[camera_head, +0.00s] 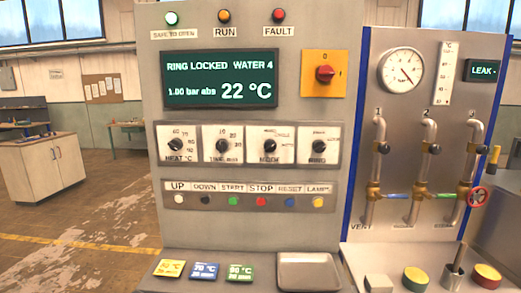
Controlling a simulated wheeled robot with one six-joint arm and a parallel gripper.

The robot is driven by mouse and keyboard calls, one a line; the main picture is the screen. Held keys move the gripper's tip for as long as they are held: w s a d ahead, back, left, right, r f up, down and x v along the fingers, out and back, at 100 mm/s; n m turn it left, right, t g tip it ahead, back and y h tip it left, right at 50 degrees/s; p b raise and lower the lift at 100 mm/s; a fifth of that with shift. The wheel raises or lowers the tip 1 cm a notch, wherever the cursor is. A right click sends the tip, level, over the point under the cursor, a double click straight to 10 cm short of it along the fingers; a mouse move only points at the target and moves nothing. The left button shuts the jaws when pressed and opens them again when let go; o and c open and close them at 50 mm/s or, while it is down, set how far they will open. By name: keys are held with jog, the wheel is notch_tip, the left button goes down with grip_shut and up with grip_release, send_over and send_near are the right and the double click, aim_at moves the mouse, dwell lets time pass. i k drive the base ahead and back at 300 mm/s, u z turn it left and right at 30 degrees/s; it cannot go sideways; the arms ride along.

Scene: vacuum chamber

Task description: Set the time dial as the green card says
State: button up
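The time dial (222,146) is a black knob on a white plate, second from the left in the row of dials on the control panel. Numbers stand around it, 10 and 20 among them; its pointer is too small to read surely. The green card (240,273) lies on the ledge below the panel, right of a blue card (205,271) and a yellow card (169,268). It bears a temperature line and a minutes line, too small to read surely. My gripper is not in view.
Close beside the time dial are the heat dial (175,145) and the mode dial (270,146). A row of push buttons (233,199) runs below. An empty metal tray (309,271) lies right of the cards. Pipes with valves (373,190) stand at the right.

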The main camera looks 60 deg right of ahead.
aim_at(223, 145)
jog(key=z, duration=0.1)
jog(key=k, duration=0.45)
jog(key=u, duration=0.85)
jog(key=i, duration=0.85)
jog(key=z, duration=2.95)
jog(key=i, duration=0.5)
jog(key=u, duration=0.1)
jog(key=k, duration=0.45)
